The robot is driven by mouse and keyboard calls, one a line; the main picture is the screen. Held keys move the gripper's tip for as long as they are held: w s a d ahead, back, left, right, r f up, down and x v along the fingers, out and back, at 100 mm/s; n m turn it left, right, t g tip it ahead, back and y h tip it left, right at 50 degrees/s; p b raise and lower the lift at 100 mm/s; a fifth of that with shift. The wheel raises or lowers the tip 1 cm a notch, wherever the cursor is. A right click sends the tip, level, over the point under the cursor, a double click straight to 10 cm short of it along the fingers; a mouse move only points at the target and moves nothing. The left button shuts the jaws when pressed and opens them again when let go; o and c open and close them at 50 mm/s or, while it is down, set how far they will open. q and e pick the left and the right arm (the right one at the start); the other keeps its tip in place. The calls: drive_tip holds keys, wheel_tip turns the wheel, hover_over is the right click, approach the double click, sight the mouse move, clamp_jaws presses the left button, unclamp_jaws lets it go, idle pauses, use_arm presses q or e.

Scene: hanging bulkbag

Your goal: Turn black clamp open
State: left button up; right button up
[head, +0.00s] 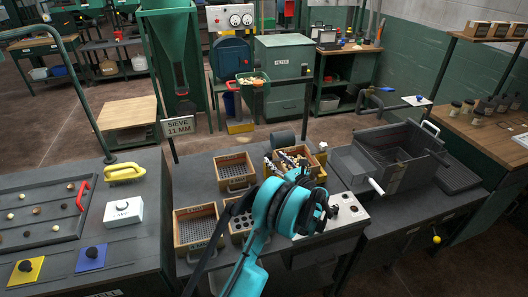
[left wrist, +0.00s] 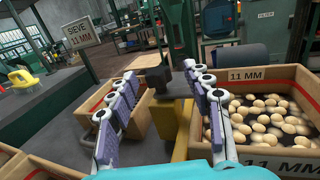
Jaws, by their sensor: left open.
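A black clamp (left wrist: 158,77) shows in the left wrist view as a dark block with a dark bar, next to a yellow upright part (left wrist: 182,136). My left gripper (left wrist: 160,80) is open, with one finger on each side of the clamp in the picture. I cannot tell if either finger touches it. In the head view my left gripper (head: 291,160) is over the wooden boxes at the middle of the bench, and a yellow part (head: 322,158) shows just right of it. The clamp cannot be made out there. My right gripper is not in view.
A wooden box marked 11 MM (left wrist: 262,77) holding round tan pieces stands right of the fingers. Another wooden box (left wrist: 137,122) stands left. A "SIEVE 11 MM" sign (head: 178,126) stands on a post. A grey metal machine (head: 385,160) is at the right.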

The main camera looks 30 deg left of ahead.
sight(266, 154)
use_arm(q)
drive_tip(key=shift+n+g, duration=0.3)
drive_tip(key=x, duration=0.2)
drive_tip(key=b+x, duration=0.1)
drive_tip(key=x, duration=0.2)
drive_tip(key=f+b+x, duration=0.1)
drive_tip(key=x, duration=0.2)
drive_tip(key=shift+s, duration=0.2)
clamp_jaws()
